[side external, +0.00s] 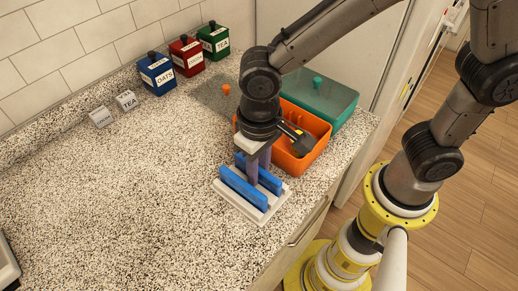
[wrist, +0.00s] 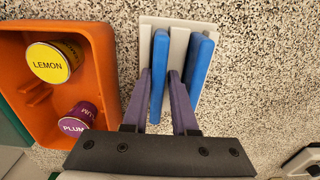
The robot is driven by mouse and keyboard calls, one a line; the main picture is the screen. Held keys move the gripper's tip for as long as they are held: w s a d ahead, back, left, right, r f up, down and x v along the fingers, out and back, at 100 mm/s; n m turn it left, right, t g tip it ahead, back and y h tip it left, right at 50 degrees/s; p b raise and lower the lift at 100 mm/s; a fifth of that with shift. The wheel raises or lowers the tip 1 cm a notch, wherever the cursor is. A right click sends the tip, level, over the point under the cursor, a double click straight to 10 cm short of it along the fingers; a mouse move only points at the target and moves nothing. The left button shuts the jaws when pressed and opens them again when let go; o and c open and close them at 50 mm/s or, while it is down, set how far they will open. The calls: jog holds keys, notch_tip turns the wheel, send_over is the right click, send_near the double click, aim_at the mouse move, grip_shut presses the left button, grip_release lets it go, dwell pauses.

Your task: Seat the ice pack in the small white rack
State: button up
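A small white rack (side external: 281,204) stands on the counter; it also shows in the wrist view (wrist: 180,37). Two blue slabs like ice packs stand upright in it, side by side. My gripper (side external: 259,172) is above the rack, pointing down. In the wrist view its purple fingers (wrist: 160,78) lie along both sides of the left blue ice pack (wrist: 159,60), with no clear gap. The other blue pack (wrist: 200,65) is just right of the right finger; it is the nearer one in the side view (side external: 243,188). The held pack's lower edge is hidden.
An orange bin (side external: 317,124) with a lemon can (wrist: 50,62) and a plum can (wrist: 77,120) stands close beside the rack. A teal bin (side external: 340,96) is behind it. Several canisters (side external: 187,56) line the wall.

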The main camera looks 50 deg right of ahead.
aim_at(260, 169)
jog(key=shift+r, duration=6.2)
jog(key=s+d+t, duration=0.2)
jog(key=s+d, duration=0.2)
jog(key=d, duration=0.6)
jog(key=s+d+t, duration=0.3)
jog(key=s+d, duration=0.1)
jog(key=d, duration=0.7)
jog(key=shift+t, duration=0.3)
